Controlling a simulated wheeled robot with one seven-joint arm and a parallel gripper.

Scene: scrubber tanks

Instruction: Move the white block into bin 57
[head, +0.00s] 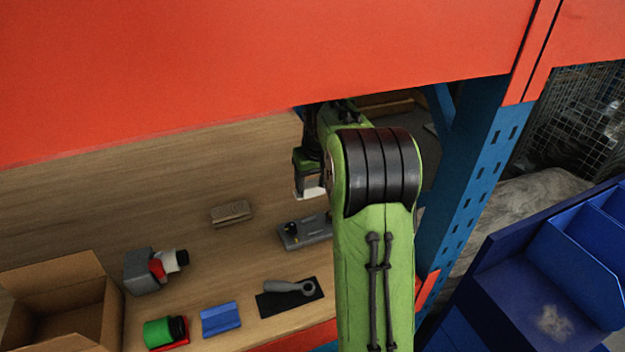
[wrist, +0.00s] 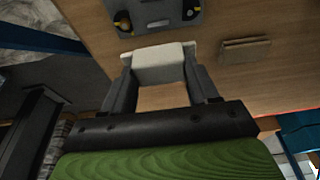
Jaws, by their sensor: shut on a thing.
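The white block (head: 314,193) is held in my gripper (head: 309,176), above the wooden shelf near the blue upright. In the wrist view the white block (wrist: 158,62) sits between the two dark fingers of my gripper (wrist: 160,72), which are shut on it. In the head view my arm and gripper hide part of the block. Blue bins (head: 583,262) stand at the lower right; no number is readable on them, so I cannot tell which is bin 57.
The wooden shelf (head: 190,255) carries a brown block (head: 231,213), a grey fixture (head: 303,232), a grey and red tool (head: 146,271), a blue piece (head: 220,319), a green item (head: 160,332) and a cardboard box (head: 62,310). An orange beam (head: 230,70) crosses above; a blue upright (head: 467,190) stands at right.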

